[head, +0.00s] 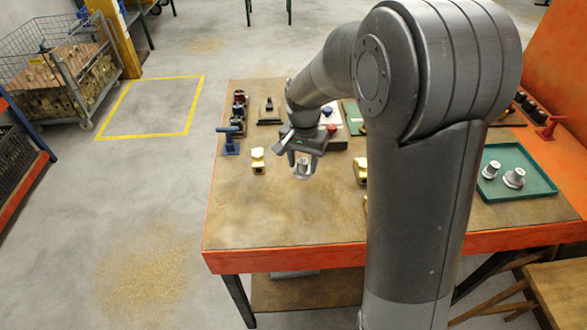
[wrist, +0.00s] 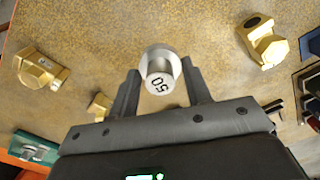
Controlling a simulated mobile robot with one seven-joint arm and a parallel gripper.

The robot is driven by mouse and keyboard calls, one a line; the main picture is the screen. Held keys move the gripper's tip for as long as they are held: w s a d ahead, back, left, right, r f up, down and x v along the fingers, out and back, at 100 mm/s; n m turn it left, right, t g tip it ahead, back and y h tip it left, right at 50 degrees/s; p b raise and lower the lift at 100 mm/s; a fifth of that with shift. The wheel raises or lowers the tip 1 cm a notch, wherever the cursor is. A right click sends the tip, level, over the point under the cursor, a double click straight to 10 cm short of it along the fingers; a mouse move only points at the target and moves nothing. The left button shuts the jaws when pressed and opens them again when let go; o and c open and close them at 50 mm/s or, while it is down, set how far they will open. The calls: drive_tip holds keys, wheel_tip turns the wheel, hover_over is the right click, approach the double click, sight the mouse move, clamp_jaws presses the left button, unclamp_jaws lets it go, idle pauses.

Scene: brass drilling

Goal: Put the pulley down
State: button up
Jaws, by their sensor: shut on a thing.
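The pulley (head: 303,170) is a silver-grey, stepped round piece with a wide flange. It also shows in the wrist view (wrist: 160,63), where its end face is marked "50". My gripper (head: 302,161) is shut on it, with one finger on each side, as the wrist view shows (wrist: 160,90). The pulley is over the brown top of the workbench (head: 290,215), between two brass pieces. I cannot tell whether its underside touches the bench top.
Brass pieces stand to the left (head: 258,160) and right (head: 361,168) of the pulley. A green tray (head: 540,188) with two silver pieces lies at the right. A blue clamp (head: 230,141) sits at the left edge. The front left of the bench is clear.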

drive_tip(key=s+d+r, duration=0.3)
drive_tip(key=d+r, duration=0.3)
drive_tip(key=d, duration=0.3)
drive_tip(key=w+d+r+m, duration=0.1)
drive_tip(key=w+d+m, duration=0.3)
drive_tip(key=d, duration=0.9)
drive_tip(key=w+d+m, duration=0.4)
drive_tip(key=w+d, duration=0.1)
drive_tip(key=d, duration=0.8)
drive_tip(key=s+d+f+m, duration=0.1)
drive_tip(key=s+d+m, duration=0.35)
drive_tip(key=d, duration=1.05)
drive_tip(key=s+d+m, duration=0.3)
drive_tip(key=s+d, duration=0.3)
drive_tip(key=d, duration=1)
hover_over(490, 158)
wheel_tip(490, 158, down, 7)
drive_tip(key=shift+s+r, duration=0.1)
drive_tip(key=shift+s, duration=0.05)
drive_tip(key=shift+f, duration=2.05)
drive_tip(key=shift+f, duration=0.1)
drive_tip(key=o, duration=1)
